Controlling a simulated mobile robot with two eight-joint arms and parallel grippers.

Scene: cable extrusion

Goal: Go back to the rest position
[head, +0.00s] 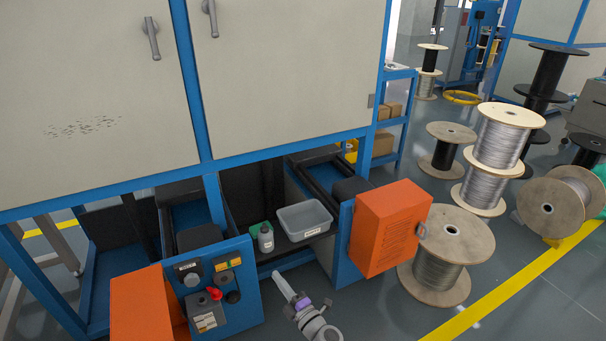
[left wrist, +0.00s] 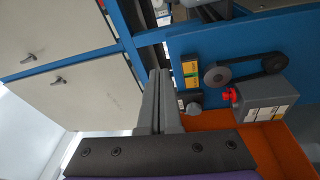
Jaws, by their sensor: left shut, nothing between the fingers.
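My left gripper (head: 277,277) reaches in from the bottom of the head view, in front of the low gap in the blue machine frame. In the left wrist view its two grey fingers (left wrist: 158,85) lie together, shut and empty. They point past a blue control panel (head: 215,290) with a red switch (head: 214,293). The panel also shows in the left wrist view (left wrist: 200,55), to the right of the fingers and apart from them. My right gripper is in neither view.
A grey bin (head: 304,218) and a grey bottle (head: 265,238) stand on a low shelf beyond the gripper. An open orange cover (head: 390,228) juts out at right, an orange box (head: 143,305) at left. Cable spools (head: 446,250) stand on the floor at right.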

